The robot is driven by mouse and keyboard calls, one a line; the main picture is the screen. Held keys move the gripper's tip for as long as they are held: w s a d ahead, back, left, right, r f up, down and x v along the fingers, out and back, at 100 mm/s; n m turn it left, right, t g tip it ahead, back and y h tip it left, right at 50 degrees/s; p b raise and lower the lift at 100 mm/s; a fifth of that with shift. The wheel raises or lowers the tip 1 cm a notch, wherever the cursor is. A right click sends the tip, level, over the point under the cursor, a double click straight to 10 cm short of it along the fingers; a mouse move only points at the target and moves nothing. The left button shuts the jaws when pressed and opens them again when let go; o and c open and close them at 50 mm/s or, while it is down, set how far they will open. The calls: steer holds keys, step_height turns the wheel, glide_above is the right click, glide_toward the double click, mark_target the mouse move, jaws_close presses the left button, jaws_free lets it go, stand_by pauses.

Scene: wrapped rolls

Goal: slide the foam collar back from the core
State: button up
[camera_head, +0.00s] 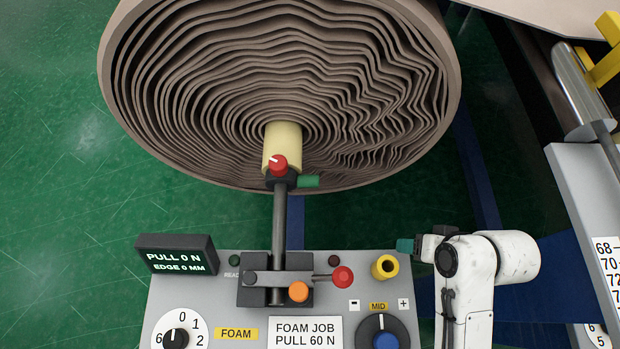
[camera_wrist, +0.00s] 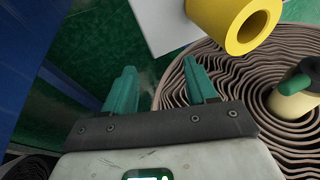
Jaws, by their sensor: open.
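A pale yellow cylinder (camera_head: 282,146) stands out of the middle of the wrapped roll (camera_head: 180,100). I cannot tell whether it is the foam collar or the core. A dark rod (camera_head: 279,225) with a black head, a red knob (camera_head: 277,164) and a green handle (camera_head: 308,181) meets its near end. In the wrist view the cylinder (camera_wrist: 293,105) shows at the right, with the green handle (camera_wrist: 297,84) over it. My gripper (camera_head: 407,245) is right of the rod, near the panel's yellow ring, apart from the handle. Its teal fingers (camera_wrist: 160,84) are open and empty.
The grey panel (camera_head: 225,300) carries a clamp with a red-knobbed lever (camera_head: 342,277), an orange knob (camera_head: 298,292), a yellow hollow ring (camera_head: 386,267) and dials. Its display (camera_head: 176,255) reads PULL 0 N, EDGE 0 MM. Machine rollers (camera_head: 580,90) stand at the right.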

steer(key=w+a+m+t+y, duration=0.1)
steer(key=w+a+y, duration=0.1)
steer(key=w, duration=0.2)
steer(key=m+t+y, duration=0.2)
steer(key=m+y, duration=0.6)
steer(key=y, duration=0.2)
glide_toward(292, 180)
steer(key=w+a+f, duration=0.1)
steer(key=w+f, duration=0.1)
steer(key=w+a+f, duration=0.2)
steer(key=shift+a+p, duration=0.2)
steer(key=shift+p, duration=0.1)
steer(key=shift+c, duration=0.3)
jaws_close()
